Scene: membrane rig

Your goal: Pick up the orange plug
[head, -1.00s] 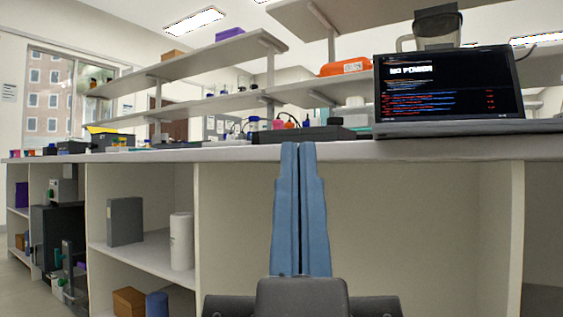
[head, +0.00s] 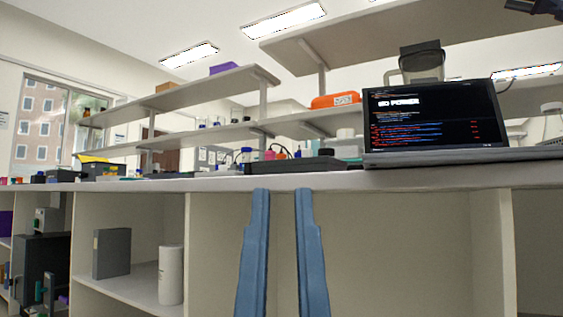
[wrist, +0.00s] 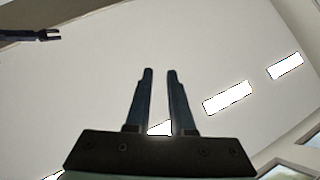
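I cannot make out an orange plug in either view. My gripper (head: 282,192) is open and empty, with its two blue fingers pointing up in front of the bench edge in the head view.
The bench top (head: 215,184) runs across behind my fingers. On it stand a laptop (head: 435,118) reading "NO POWER" and a flat black box (head: 290,165). An orange case (head: 335,100) sits on a shelf. A dark object (head: 535,6) shows at the top right corner.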

